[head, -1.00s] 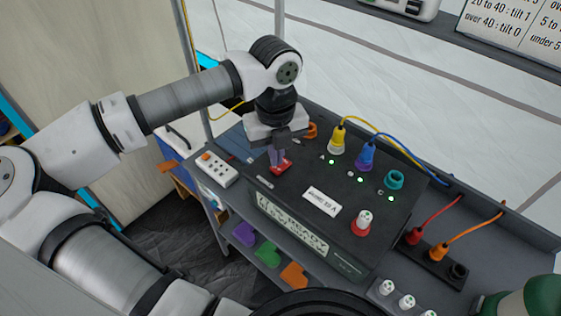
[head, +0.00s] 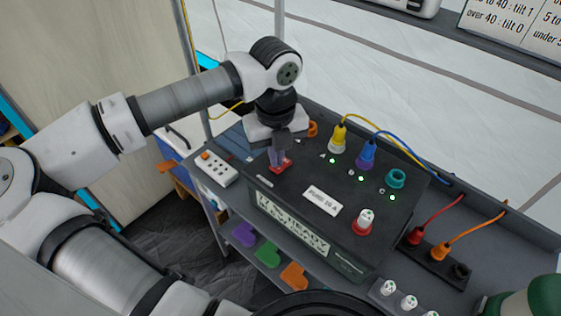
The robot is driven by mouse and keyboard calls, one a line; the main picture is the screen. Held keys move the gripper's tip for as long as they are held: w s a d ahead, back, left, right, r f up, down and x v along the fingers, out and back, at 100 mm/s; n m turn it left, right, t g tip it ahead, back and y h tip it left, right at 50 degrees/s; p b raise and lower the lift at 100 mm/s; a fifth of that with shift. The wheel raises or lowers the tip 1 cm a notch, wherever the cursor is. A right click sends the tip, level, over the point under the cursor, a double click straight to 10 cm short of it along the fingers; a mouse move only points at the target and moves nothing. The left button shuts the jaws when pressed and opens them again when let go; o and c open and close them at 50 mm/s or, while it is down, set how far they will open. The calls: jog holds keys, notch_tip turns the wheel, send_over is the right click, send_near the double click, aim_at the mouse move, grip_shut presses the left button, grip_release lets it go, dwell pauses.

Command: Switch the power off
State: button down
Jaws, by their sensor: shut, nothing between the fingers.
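A black power box (head: 300,182) sits on the grey bench, its top panel facing up. A small red switch (head: 284,166) is at the panel's left rear, partly hidden by my gripper. My gripper (head: 277,163) is shut and empty, pointing down at the red switch; its fingertips look to be touching it or just above, I cannot tell which. Small green lights (head: 362,179) glow beside the sockets. A yellow plug (head: 338,139) and a blue-purple plug (head: 366,154) stand in the panel. A teal socket ring (head: 396,178) is to their right.
A red-based white knob (head: 364,220) stands on the box's front right. A white power strip (head: 215,168) lies to the left. A black socket block (head: 438,259) with red and orange leads is at right. A green rounded object (head: 530,300) is at the lower right.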

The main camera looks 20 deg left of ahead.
jog(key=shift+f+b, duration=0.6)
jog(key=shift+b, duration=0.05)
jog(key=shift+r, duration=0.1)
jog(key=shift+r+p, duration=1.5)
jog(key=shift+r, duration=1.95)
